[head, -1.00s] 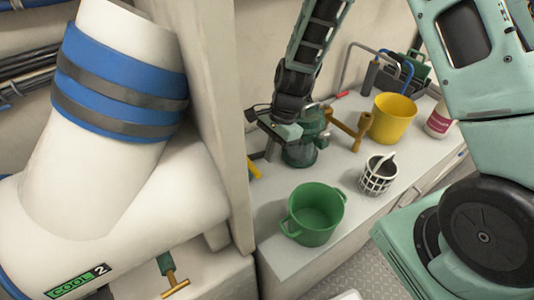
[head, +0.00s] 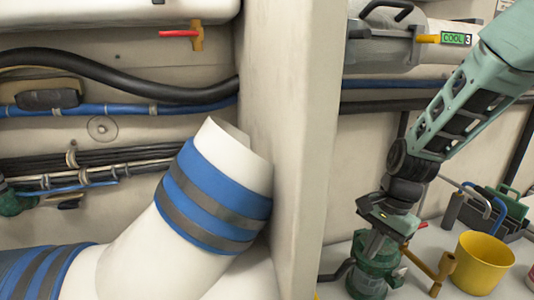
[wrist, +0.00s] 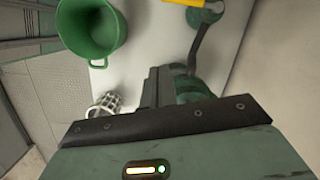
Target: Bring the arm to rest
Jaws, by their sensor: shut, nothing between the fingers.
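My arm reaches down from the upper right in the head view. My gripper (head: 380,222) is at its lower end, just above or in front of a green pump-like fitting (head: 368,278) on the counter. I cannot tell whether they touch. In the wrist view the dark fingers of my gripper (wrist: 158,86) are together with nothing between them. A green body (wrist: 190,84) shows close beside the fingers there and is partly hidden by the gripper.
A yellow bucket (head: 482,262) stands right of the fitting, with a brass valve (head: 440,270) between. A wall panel (head: 290,140) and a large white pipe (head: 150,245) are on the left.

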